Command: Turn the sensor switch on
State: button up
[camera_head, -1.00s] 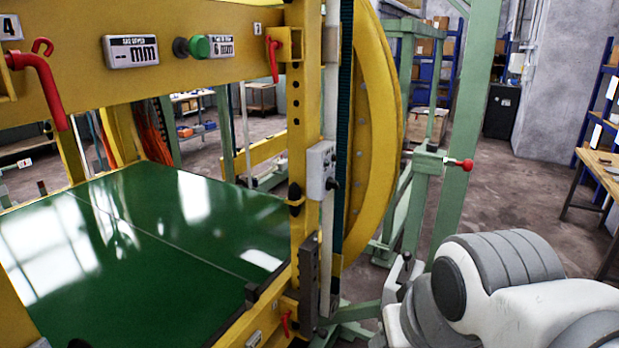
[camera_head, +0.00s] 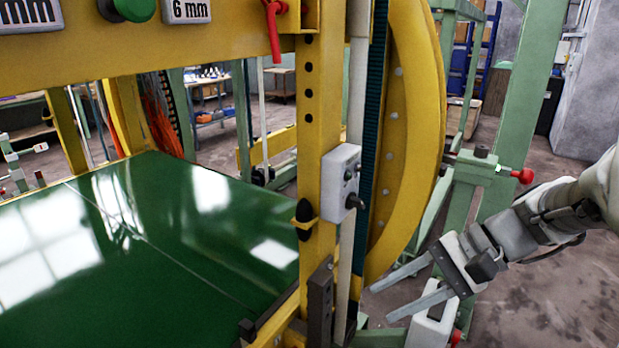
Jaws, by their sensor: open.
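A small light-grey switch box (camera_head: 341,187) is mounted on the yellow upright post of the ring inverter, right of the green bed. It has a black rotary knob (camera_head: 353,202) on its right face and a smaller dark control above it. I cannot tell the switch position. My gripper (camera_head: 378,304) is at the lower right of the box, with its two long grey fingers spread apart and pointing left. It is empty and apart from the box and the post.
The yellow post (camera_head: 318,120) and the large yellow ring (camera_head: 410,130) stand beside the box. A green frame (camera_head: 475,180) with a red-tipped knob (camera_head: 522,176) is close to my arm. The green bed (camera_head: 150,240) is bare.

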jog(key=w+d+r+m+t+y, duration=0.1)
jog(key=w+d+m+t+y, duration=0.2)
jog(key=w+d, duration=0.25)
jog(key=m+t+y, duration=0.2)
jog(key=m+t, duration=0.3)
jog(key=t, duration=0.1)
send_near(363, 204)
jog(key=x, duration=0.8)
jog(key=shift+a+b, duration=0.15)
jog(key=shift+b, duration=0.15)
grip_shut()
